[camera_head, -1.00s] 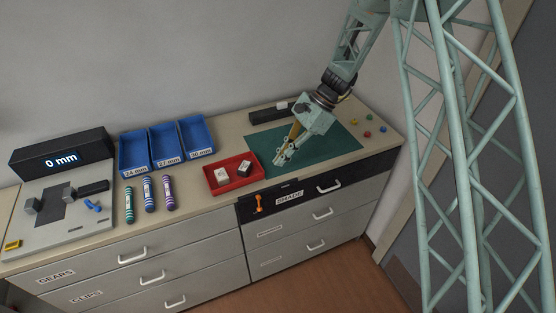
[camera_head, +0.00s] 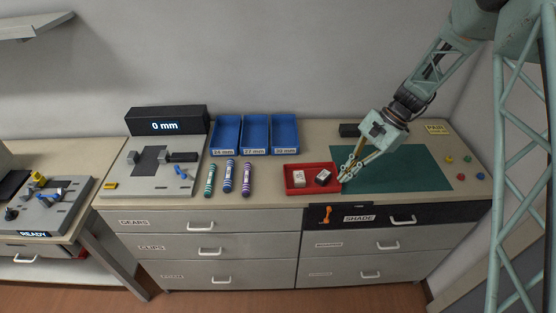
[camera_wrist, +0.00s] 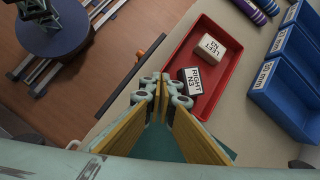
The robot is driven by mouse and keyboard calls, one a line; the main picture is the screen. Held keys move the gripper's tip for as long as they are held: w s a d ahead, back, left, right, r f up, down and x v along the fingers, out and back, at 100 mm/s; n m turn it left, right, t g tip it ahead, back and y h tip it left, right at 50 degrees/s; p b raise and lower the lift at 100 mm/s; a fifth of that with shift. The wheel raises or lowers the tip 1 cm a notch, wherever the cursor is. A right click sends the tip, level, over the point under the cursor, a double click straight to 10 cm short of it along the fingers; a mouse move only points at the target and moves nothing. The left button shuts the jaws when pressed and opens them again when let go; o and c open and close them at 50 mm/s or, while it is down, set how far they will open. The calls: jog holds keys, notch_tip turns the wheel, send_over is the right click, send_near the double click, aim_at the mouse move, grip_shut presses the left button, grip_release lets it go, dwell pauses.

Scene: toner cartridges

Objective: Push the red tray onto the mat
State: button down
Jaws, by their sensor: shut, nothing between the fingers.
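The red tray (camera_head: 311,188) lies on the counter against the left edge of the green mat (camera_head: 410,170). Two small cartridges lie in it: a white one (camera_head: 299,177) reading "LEFT N3" in the wrist view (camera_wrist: 209,47), and a black one with a white label (camera_head: 322,176) reading "RIGHT N3" (camera_wrist: 190,82). My gripper (camera_head: 344,178) is shut and empty, fingers pointing down at the tray's right end over the mat's left edge. In the wrist view, the fingertips (camera_wrist: 165,84) are close to the tray's near end (camera_wrist: 215,82). I cannot tell whether they touch it.
Blue bins (camera_head: 256,134) stand behind left of the tray, and three striped tubes (camera_head: 229,176) lie to its left. A black block (camera_head: 349,130) sits behind the mat. Coloured pegs (camera_head: 461,177) stand to its right. An orange piece (camera_head: 327,214) shows at the front edge. Most of the mat is clear.

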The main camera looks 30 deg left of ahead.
jog(key=a+n, duration=0.2)
jog(key=s+a+n+h, duration=0.1)
jog(key=a+n, duration=0.1)
jog(key=n, duration=0.1)
jog(key=s+a+n+h, duration=0.1)
jog(key=a+n, duration=0.1)
jog(key=shift+s+a+r+n, duration=0.1)
jog(key=shift+a+r+n, duration=0.2)
jog(key=shift+a+n, duration=0.1)
jog(key=a+n+h, duration=0.1)
jog(key=a+n, duration=0.1)
jog(key=n, duration=0.1)
jog(key=s+a+r+n+t+h, duration=0.1)
jog(key=a+n, duration=0.2)
jog(key=s+a+n+t+p, duration=0.1)
jog(key=a+n, duration=0.2)
jog(key=shift+a+r+h, duration=0.1)
jog(key=shift+r+h, duration=0.2)
jog(key=shift+h, duration=0.1)
jog(key=s+a+r+n+t, duration=0.1)
jog(key=a+r+n+t, duration=0.1)
jog(key=a+n, duration=0.4)
jog(key=s+a+r+n+t+h, duration=0.1)
jog(key=s+a+r+n+t, duration=0.1)
jog(key=a+n, duration=0.5)
jog(key=shift+s+a+r+p, duration=0.25)
jog(key=shift+a+r+p, duration=0.35)
jog(key=shift+a, duration=0.6)
jog(key=shift+d+f+h, duration=0.1)
jog(key=shift+h, duration=0.2)
